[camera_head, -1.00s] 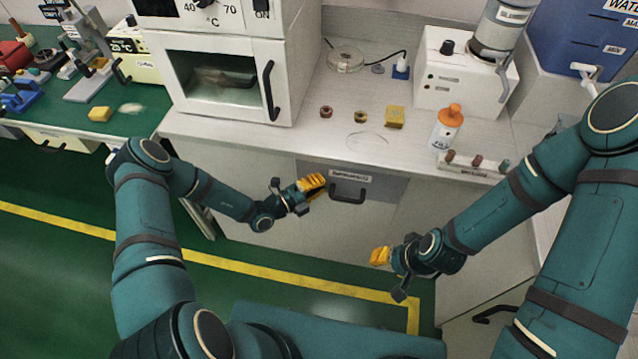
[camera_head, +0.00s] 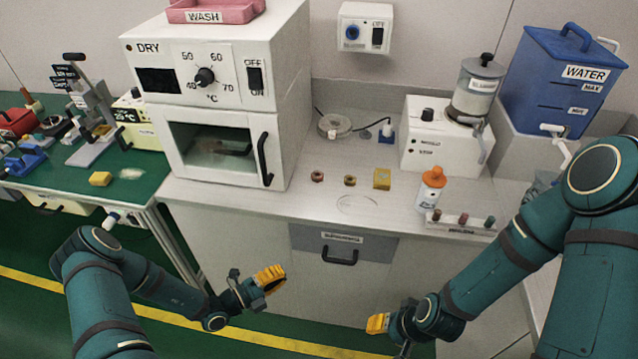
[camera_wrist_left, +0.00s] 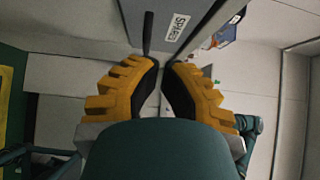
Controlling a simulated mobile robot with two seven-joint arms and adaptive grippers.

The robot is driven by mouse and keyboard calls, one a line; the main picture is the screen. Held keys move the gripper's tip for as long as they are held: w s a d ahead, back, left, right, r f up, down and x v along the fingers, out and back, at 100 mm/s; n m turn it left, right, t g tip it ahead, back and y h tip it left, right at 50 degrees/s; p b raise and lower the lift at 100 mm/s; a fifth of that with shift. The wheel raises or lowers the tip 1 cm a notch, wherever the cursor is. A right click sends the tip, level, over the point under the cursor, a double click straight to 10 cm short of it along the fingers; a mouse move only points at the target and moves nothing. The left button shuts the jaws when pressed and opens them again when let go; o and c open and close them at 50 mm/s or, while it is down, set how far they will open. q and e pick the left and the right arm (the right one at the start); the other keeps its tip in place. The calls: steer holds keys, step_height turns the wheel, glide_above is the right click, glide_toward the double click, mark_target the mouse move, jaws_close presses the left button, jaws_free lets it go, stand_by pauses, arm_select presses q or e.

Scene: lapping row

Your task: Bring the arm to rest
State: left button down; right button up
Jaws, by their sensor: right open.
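My left gripper (camera_head: 271,279) is in front of the bench's cabinet, left of and below the grey drawer (camera_head: 341,242) with the dark handle, and apart from it. In the left wrist view its yellow fingers (camera_wrist_left: 162,66) come together at the tips, with nothing between them. The drawer's label and handle show just beyond them. My right gripper (camera_head: 378,323) is lower right of the drawer, open and apart from the cabinet. Its inner side is hard to see.
On the bench stand a drying oven (camera_head: 219,150), a white machine (camera_head: 435,137), an orange-capped bottle (camera_head: 429,192) and a small rack (camera_head: 461,224). A blue water tank (camera_head: 563,82) is at the right, a green table (camera_head: 140,192) at the left. Floor in front is clear.

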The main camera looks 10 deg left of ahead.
arm_select(q)
steer(key=s+d+m+g+h, duration=0.2)
steer(key=s+d+m+g, duration=0.6)
steer(key=m, duration=0.3)
steer(key=s+m+g+y, duration=0.7)
steer(key=s+m+y, duration=0.15)
steer(key=m, duration=1.15)
steer(key=w+r+m+t+y, duration=0.2)
steer(key=w+r+m+t, duration=0.2)
steer(key=m, duration=0.8)
steer(key=shift+d+r+y, duration=0.35)
steer(key=shift+d+r, duration=0.05)
steer(key=shift+d, duration=0.05)
steer(key=shift+w, duration=0.1)
